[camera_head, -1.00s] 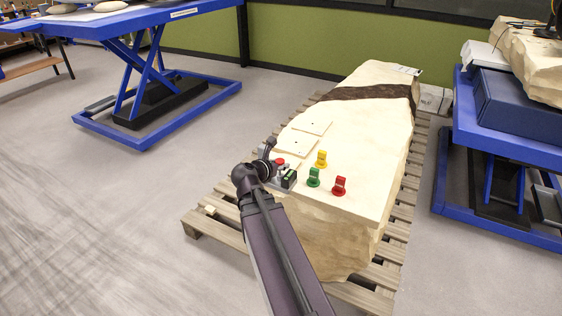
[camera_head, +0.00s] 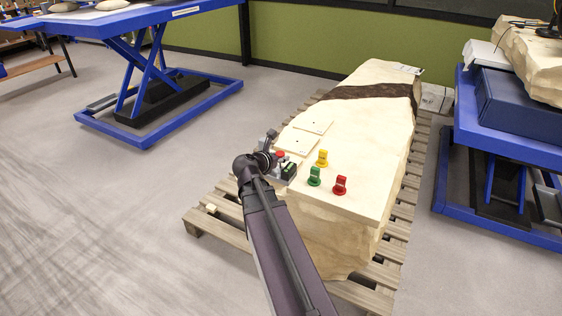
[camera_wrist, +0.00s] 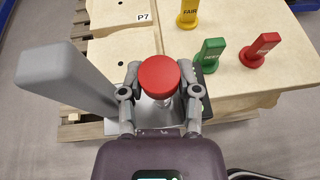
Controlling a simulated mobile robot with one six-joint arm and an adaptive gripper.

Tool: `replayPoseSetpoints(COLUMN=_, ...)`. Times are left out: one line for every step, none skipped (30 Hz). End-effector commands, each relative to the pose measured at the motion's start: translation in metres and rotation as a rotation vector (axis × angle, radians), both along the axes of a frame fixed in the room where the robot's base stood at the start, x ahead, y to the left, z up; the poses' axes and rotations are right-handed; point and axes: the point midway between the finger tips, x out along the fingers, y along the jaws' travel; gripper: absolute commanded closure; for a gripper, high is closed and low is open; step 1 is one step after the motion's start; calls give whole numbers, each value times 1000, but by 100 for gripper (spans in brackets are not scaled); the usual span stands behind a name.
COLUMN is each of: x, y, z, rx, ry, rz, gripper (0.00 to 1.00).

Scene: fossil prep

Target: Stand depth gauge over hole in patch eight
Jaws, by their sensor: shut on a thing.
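My gripper (camera_wrist: 158,95) is shut on the depth gauge, whose round red top (camera_wrist: 158,76) stands between the two fingers. In the head view the gauge (camera_head: 288,171) shows a dark green-edged body near the left edge of the pale block. The patch labelled P7 (camera_wrist: 110,12) lies beyond it in the wrist view. I cannot tell whether the gauge's foot touches the surface.
Yellow FAIR (camera_wrist: 188,12), green (camera_wrist: 208,53) and red (camera_wrist: 260,48) markers stand right of the gauge. The pale block (camera_head: 355,185) rests on a wooden pallet (camera_head: 222,212). Blue lift tables stand at left (camera_head: 150,22) and right (camera_head: 500,142). Floor at left is clear.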

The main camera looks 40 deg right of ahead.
Motion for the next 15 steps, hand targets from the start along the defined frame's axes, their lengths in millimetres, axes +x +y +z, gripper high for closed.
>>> replayPoseSetpoints(x=12, y=-6, z=4, rx=-2, ry=-1, rz=0, gripper=100)
replayPoseSetpoints(x=17, y=-9, z=5, rx=-2, ry=-1, rz=0, gripper=100)
replayPoseSetpoints(x=23, y=-13, z=7, rx=-2, ry=-1, rz=0, gripper=100)
replayPoseSetpoints(x=29, y=-16, z=8, rx=-2, ry=-1, rz=0, gripper=100)
replayPoseSetpoints(x=34, y=-19, z=9, rx=-2, ry=-1, rz=0, gripper=100)
replayPoseSetpoints(x=41, y=-24, z=10, rx=-2, ry=-1, rz=0, gripper=100)
replayPoseSetpoints(x=47, y=-27, z=12, rx=-2, ry=-2, rz=1, gripper=100)
replayPoseSetpoints(x=52, y=-31, z=13, rx=-2, ry=-2, rz=1, gripper=100)
replayPoseSetpoints(x=59, y=-35, z=14, rx=-1, ry=-2, rz=-1, gripper=100)
replayPoseSetpoints(x=65, y=-39, z=16, rx=-1, ry=-2, rz=-1, gripper=100)
replayPoseSetpoints(x=70, y=-42, z=17, rx=-1, ry=-2, rz=-1, gripper=100)
replayPoseSetpoints(x=76, y=-47, z=18, rx=-1, ry=-3, rz=-1, gripper=100)
replayPoseSetpoints(x=81, y=-50, z=19, rx=-1, ry=-3, rz=-2, gripper=100)
replayPoseSetpoints(x=85, y=-53, z=20, rx=-1, ry=-3, rz=-2, gripper=100)
replayPoseSetpoints(x=91, y=-57, z=21, rx=-1, ry=-3, rz=-2, gripper=100)
